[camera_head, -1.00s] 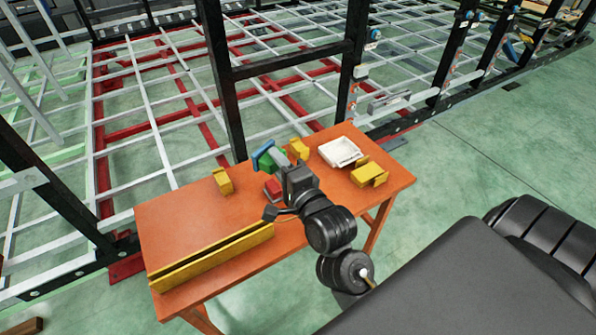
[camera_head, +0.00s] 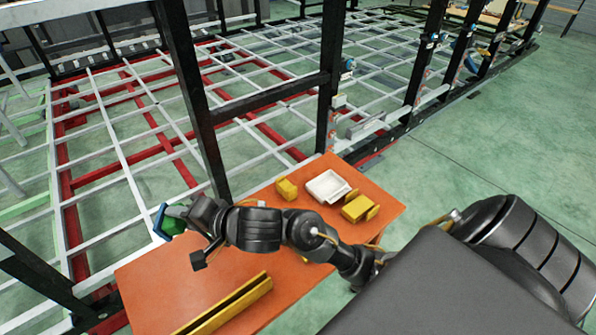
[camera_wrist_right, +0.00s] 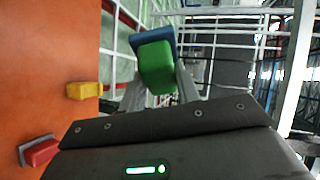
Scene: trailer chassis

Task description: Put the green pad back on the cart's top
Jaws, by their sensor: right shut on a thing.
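My right gripper (camera_head: 188,214) is shut on the green pad (camera_head: 173,226), which has a blue plate (camera_head: 159,218) on its outer side. In the right wrist view the green pad (camera_wrist_right: 157,68) sits between the fingers (camera_wrist_right: 159,88), with the blue plate (camera_wrist_right: 152,37) behind it. The pad is in the air near the far left edge of the cart's orange top (camera_head: 160,285). The wrist view shows the orange top (camera_wrist_right: 45,75) to the left, apart from the pad. My arm hides part of the top. My left gripper is not in view.
On the top stand a yellow block (camera_head: 287,189), a white tray (camera_head: 327,187), a yellow bracket (camera_head: 360,208) and a long yellow rail (camera_head: 230,308). The wrist view shows a red block (camera_wrist_right: 41,152). A black post (camera_head: 190,95) of the trailer frame rises close behind the gripper.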

